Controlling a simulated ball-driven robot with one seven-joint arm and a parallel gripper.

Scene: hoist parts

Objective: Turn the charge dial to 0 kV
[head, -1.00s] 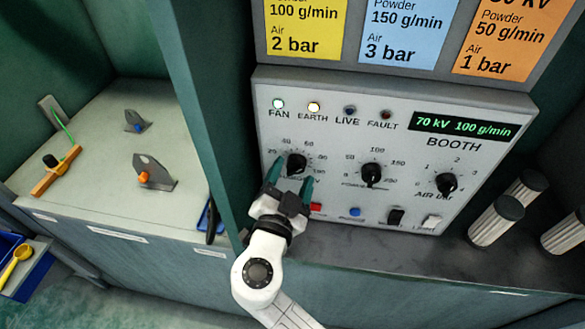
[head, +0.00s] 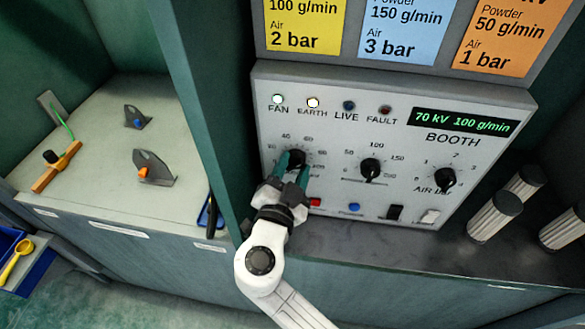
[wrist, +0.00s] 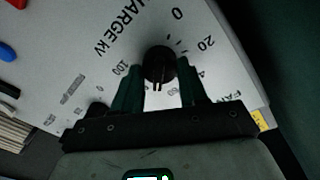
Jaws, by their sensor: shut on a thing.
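The charge dial (head: 296,156) is a black knob at the left of the booth's control panel. In the wrist view the dial (wrist: 158,64) sits at the centre, with the "CHARGE kV" lettering and a scale from 0 to 100 around it. Its pale pointer mark faces down the picture, away from the 0. My gripper (head: 291,166) is shut on the dial, with one green finger on each side; the fingers also show in the wrist view (wrist: 159,85). The display (head: 463,122) reads 70 kV 100 g/min.
Two more black knobs, the powder dial (head: 371,169) and the air dial (head: 445,179), lie to the right. A red button (head: 315,202), a blue button (head: 354,208) and two rocker switches (head: 394,212) are below. A green post (head: 205,120) stands close on the left.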

